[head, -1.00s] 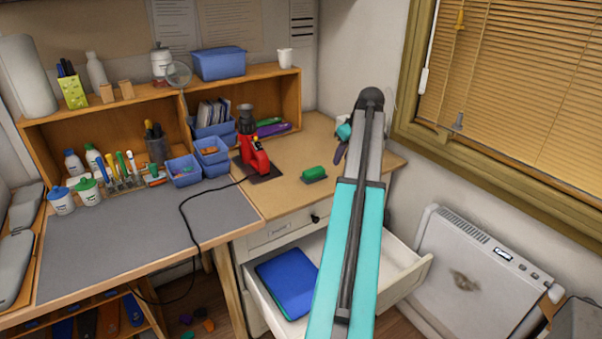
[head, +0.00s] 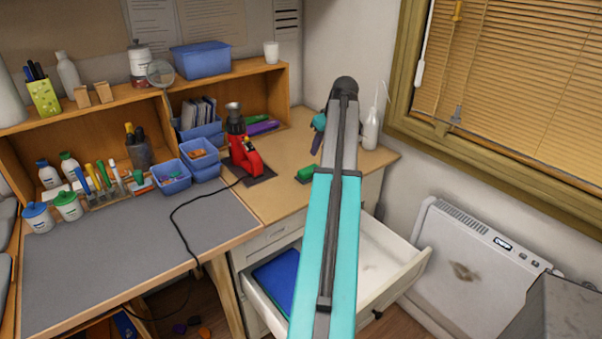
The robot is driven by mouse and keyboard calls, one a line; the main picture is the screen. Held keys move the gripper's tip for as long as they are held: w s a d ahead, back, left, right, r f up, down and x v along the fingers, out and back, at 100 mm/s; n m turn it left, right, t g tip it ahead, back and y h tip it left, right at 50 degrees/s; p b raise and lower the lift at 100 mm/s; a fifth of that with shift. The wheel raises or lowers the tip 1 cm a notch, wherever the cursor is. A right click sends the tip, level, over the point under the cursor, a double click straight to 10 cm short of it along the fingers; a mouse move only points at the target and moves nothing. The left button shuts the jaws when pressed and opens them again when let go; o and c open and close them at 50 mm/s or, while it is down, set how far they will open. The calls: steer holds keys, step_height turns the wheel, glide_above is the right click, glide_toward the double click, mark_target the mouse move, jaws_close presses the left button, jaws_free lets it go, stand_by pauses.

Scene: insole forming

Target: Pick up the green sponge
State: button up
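The green sponge (head: 306,173) lies on the wooden desktop, to the right of the red tool. My arm covers its right part in the head view. My gripper (head: 318,132) shows only in part, as a teal and dark piece beside the far end of my arm. It appears above and a little right of the sponge in the picture, apart from it. Its fingertips are too small and too hidden to tell whether they are open or shut.
A red tool (head: 243,152) with a black cord stands left of the sponge. Blue bins (head: 200,153) stand further left. A white bottle (head: 371,130) stands right of my arm. An open drawer (head: 385,262) juts out below the desktop, with a blue folder (head: 277,279) inside.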

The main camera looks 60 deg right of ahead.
mark_target(310, 169)
steer(key=shift+o, duration=0.5)
steer(key=shift+w, duration=0.1)
steer(key=o, duration=1.1)
steer(key=shift+w+a, duration=0.1)
steer(key=shift+w, duration=0.05)
steer(key=o, duration=0.6)
steer(key=shift+w+f, duration=0.15)
steer(key=shift+f, duration=0.15)
steer(key=shift+c, duration=0.2)
steer(key=shift+p+x, duration=1)
steer(key=shift+x, duration=2.95)
steer(key=shift+f, duration=0.2)
steer(key=shift+p+x, duration=1)
steer(key=shift+x, duration=0.25)
steer(key=shift+p+x, duration=0.3)
steer(key=shift+x, duration=0.85)
